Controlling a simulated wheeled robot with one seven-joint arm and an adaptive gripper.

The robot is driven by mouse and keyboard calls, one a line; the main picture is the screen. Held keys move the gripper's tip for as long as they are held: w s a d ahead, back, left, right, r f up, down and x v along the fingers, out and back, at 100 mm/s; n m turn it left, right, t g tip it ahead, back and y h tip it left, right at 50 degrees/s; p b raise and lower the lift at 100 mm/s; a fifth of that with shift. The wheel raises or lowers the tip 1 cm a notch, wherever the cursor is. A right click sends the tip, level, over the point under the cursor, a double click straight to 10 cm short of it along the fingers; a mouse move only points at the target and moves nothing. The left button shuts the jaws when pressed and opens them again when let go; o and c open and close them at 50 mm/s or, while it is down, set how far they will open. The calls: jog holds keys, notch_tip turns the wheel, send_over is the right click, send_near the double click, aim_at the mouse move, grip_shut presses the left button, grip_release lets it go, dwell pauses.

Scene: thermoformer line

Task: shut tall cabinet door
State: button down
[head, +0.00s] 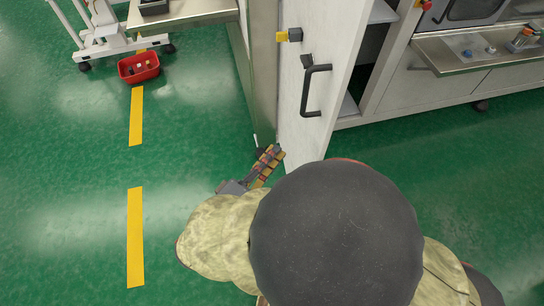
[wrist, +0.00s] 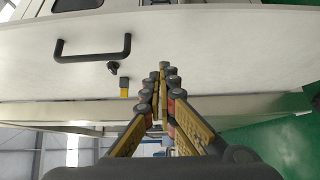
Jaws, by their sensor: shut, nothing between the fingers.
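The tall cabinet door (head: 335,40) is a white panel with a black bar handle (head: 315,90). It stands open, with a gap into the cabinet's interior on its right. In the wrist view the door (wrist: 210,50) fills the upper part, with the handle (wrist: 92,48) at upper left. My gripper (head: 275,152) is at the door's lower left edge in the head view, outside the cabinet. In the wrist view my gripper's fingers (wrist: 163,72) are together and empty, pointing at the door face. I cannot tell whether they touch it.
A yellow and black block (head: 289,35) sits on the door's left edge. A red bin (head: 139,67) lies on the green floor beside a white wheeled stand (head: 105,35). A metal shelf (head: 470,50) juts out at right. The left floor with yellow stripes is largely clear.

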aim_at(315, 122)
jog(key=w+d, duration=0.2)
jog(key=w+d+b, duration=0.1)
jog(key=w+d, duration=0.1)
jog(key=d, duration=0.1)
jog(key=w+d+b, duration=0.1)
jog(key=w+d, duration=0.1)
jog(key=shift+d, duration=0.3)
